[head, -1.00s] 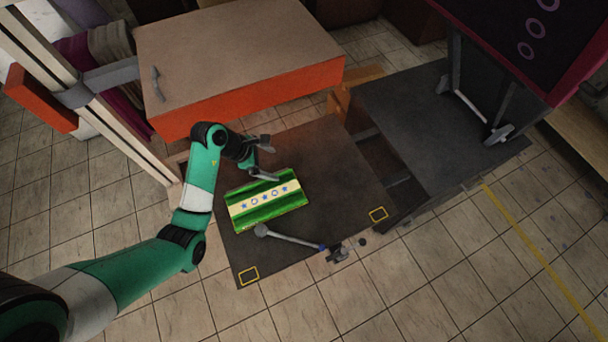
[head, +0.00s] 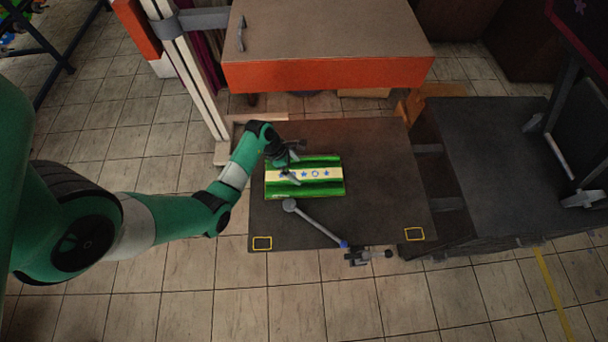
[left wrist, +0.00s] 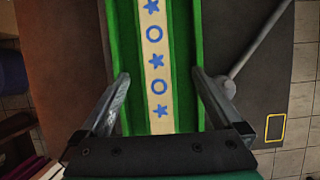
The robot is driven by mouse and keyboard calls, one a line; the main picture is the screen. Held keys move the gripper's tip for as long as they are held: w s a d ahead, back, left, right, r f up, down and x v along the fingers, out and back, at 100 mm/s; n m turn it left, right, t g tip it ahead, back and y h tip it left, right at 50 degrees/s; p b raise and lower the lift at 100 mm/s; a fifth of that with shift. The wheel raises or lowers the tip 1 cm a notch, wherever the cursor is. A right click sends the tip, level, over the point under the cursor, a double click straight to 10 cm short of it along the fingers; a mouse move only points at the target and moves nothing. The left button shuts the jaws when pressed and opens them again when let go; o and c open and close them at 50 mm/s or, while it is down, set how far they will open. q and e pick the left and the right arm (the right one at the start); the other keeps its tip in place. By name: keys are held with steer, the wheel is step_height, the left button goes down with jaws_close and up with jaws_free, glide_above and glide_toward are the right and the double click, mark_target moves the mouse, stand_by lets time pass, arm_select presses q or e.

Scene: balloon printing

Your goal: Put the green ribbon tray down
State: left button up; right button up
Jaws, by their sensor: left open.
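The green ribbon tray (head: 330,188), with a cream band of blue stars and rings, lies on the dark table top (head: 385,160) in the head view. Its long side runs left to right. My left gripper (head: 290,164) is open at the tray's left end, its fingers partly over it. In the left wrist view the tray (left wrist: 183,45) runs away from the camera. The fingers of my left gripper (left wrist: 160,76) stand apart at its two long sides. I cannot tell whether they touch it. My right gripper is not in view.
A grey rod with a round end (head: 310,220) lies in front of the tray, by a small clamp (head: 368,256) at the table's front edge. An orange-fronted cabinet (head: 330,73) stands behind. A dark bench (head: 490,150) is at the right. The table right of the tray is clear.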

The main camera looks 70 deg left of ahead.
mark_target(304, 174)
arm_select(q)
steer(key=b+x, duration=0.2)
steer(key=x, duration=0.3)
steer(key=shift+w+a+b, duration=0.1)
steer(key=shift+w+b, duration=0.15)
steer(key=shift+b, duration=0.05)
jaws_close()
